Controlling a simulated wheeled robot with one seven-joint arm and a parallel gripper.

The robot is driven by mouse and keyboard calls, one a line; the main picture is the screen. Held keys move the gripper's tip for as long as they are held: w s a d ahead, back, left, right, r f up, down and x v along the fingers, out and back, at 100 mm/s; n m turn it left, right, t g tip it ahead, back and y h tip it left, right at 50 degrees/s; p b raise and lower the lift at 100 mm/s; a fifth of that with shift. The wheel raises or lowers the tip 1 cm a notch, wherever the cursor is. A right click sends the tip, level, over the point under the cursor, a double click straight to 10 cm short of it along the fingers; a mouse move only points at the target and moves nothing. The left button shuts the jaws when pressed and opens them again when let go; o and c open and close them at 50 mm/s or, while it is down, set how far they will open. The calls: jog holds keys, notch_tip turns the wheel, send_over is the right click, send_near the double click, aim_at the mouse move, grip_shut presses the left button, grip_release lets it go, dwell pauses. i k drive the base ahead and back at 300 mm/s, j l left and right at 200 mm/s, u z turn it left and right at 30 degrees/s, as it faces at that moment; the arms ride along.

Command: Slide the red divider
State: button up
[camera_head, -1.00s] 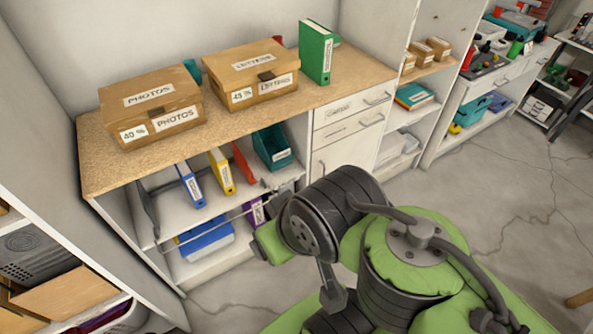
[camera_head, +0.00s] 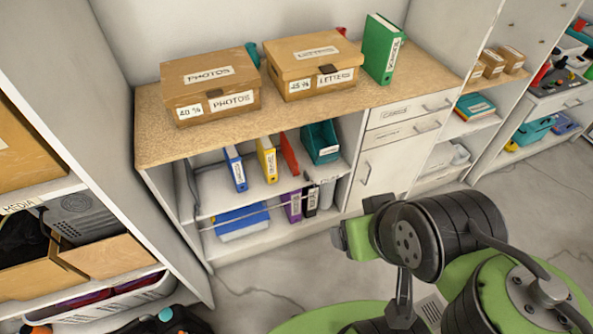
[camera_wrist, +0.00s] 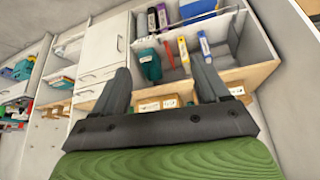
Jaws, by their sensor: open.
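The red divider (camera_head: 289,153) stands upright and slightly tilted on the upper shelf of the open bay, between a yellow binder (camera_head: 267,160) and a teal bin (camera_head: 320,142). In the wrist view, which is upside down, the red divider (camera_wrist: 168,55) shows as a thin strip beyond the fingers. My gripper (camera_wrist: 158,66) is open and empty, its two dark fingers spread apart. It is in front of the shelving, apart from the divider. In the head view my arm is at the lower right, and I cannot make out the fingers there.
A blue binder (camera_head: 235,168) stands left of the yellow one. Below are a blue container (camera_head: 240,220) and purple (camera_head: 291,206) and black binders. Cardboard boxes and a green binder (camera_head: 382,50) stand on the worktop (camera_head: 150,125). A tall shelf side wall (camera_head: 85,110) rises at the left.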

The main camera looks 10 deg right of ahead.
aim_at(287, 150)
jog(key=i+j+u, duration=0.15)
jog(key=i+u, duration=0.25)
jog(key=i+j+u, duration=0.1)
jog(key=u, duration=0.35)
jog(key=i+l, duration=0.05)
jog(key=i, duration=0.05)
